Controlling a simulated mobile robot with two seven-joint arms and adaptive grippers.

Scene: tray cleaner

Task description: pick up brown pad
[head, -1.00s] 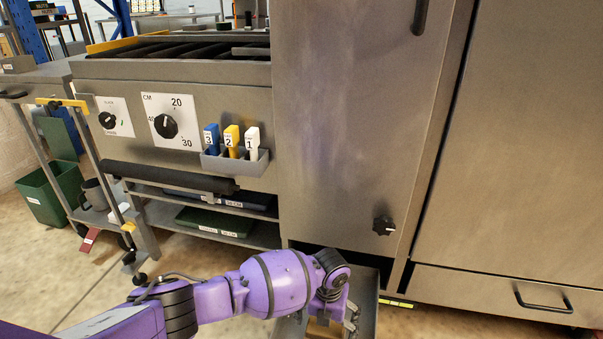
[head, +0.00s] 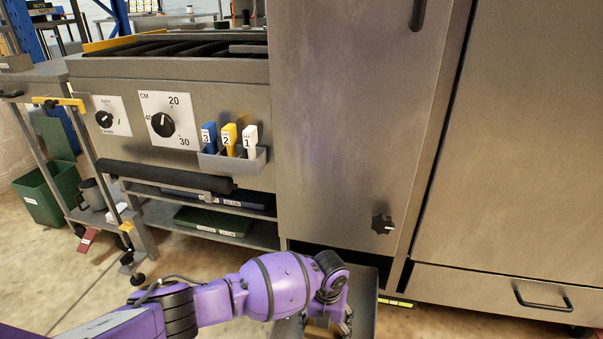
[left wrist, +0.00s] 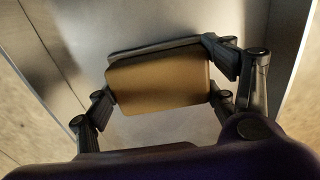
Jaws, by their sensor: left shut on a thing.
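The brown pad (left wrist: 160,82) shows in the left wrist view as a flat tan-brown block with a dark grey layer along its far edge. My left gripper (left wrist: 163,88) is shut on it, with a dark finger at each side of the pad. In the head view my left gripper (head: 335,316) is low at the front, over the open grey drawer (head: 364,300) under the tall steel cabinet. The pad is mostly hidden there by my wrist. My right gripper is not in view.
The drawer's metal walls (left wrist: 285,50) stand close around the gripper. A tall steel cabinet (head: 350,130) rises behind it. To the left are a unit with dials (head: 165,122), numbered blue, yellow and white tags (head: 229,138), lower shelves and a green bin (head: 45,195).

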